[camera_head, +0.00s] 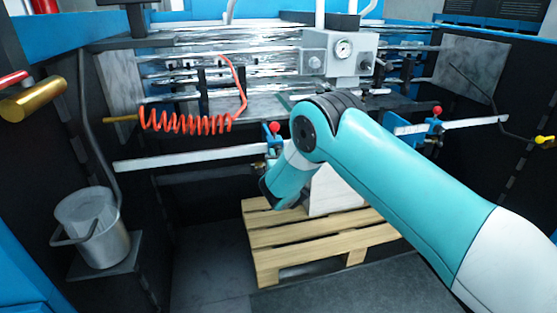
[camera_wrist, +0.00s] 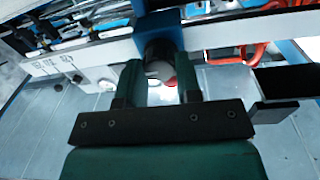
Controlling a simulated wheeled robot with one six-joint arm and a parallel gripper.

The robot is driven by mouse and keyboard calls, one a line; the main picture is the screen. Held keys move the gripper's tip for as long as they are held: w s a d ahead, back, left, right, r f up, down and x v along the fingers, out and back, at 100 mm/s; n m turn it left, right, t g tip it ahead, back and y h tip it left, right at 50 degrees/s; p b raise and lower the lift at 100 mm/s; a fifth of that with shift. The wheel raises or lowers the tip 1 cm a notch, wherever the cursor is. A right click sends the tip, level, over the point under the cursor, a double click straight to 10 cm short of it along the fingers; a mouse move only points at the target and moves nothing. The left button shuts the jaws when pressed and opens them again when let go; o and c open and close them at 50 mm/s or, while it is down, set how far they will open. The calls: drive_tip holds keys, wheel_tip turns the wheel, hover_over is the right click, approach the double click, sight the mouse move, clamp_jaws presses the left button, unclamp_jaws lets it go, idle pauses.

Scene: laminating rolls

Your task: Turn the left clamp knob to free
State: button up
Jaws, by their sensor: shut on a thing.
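The left clamp (camera_head: 272,138) is a blue block with a red ball on top, on the white ruled bar left of centre in the head view. In the wrist view its blue body (camera_wrist: 160,32) crosses the bar from above. The knob (camera_wrist: 159,70) is a short dark cylinder with a pale round end, under the blue body. My gripper (camera_wrist: 158,82) has one dark green finger on each side of the knob and is shut on it. In the head view my arm hides most of the gripper and the knob.
A right clamp (camera_head: 436,125) with a red ball sits on the right bar. A coiled orange hose (camera_head: 190,122) hangs at left, above the white bar (camera_head: 190,158). A gauge box (camera_head: 340,52) stands behind my arm. A wooden pallet (camera_head: 275,240) lies below; a metal bucket (camera_head: 95,235) stands left.

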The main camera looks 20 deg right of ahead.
drive_tip(key=n+b, duration=0.3)
drive_tip(key=n, duration=0.5)
drive_tip(key=n+y+b, duration=0.1)
drive_tip(key=n+b, duration=0.3)
drive_tip(key=n, duration=0.5)
drive_tip(key=shift+d+t, duration=0.1)
drive_tip(key=shift+t, duration=0.2)
drive_tip(key=shift+n, duration=0.3)
drive_tip(key=o, duration=0.9)
drive_tip(key=shift+o, duration=0.2)
drive_tip(key=s+f+b, duration=0.1)
drive_tip(key=s+b, duration=1.2)
drive_tip(key=s, duration=0.4)
drive_tip(key=shift+s+b, duration=0.25)
drive_tip(key=shift+b, duration=0.1)
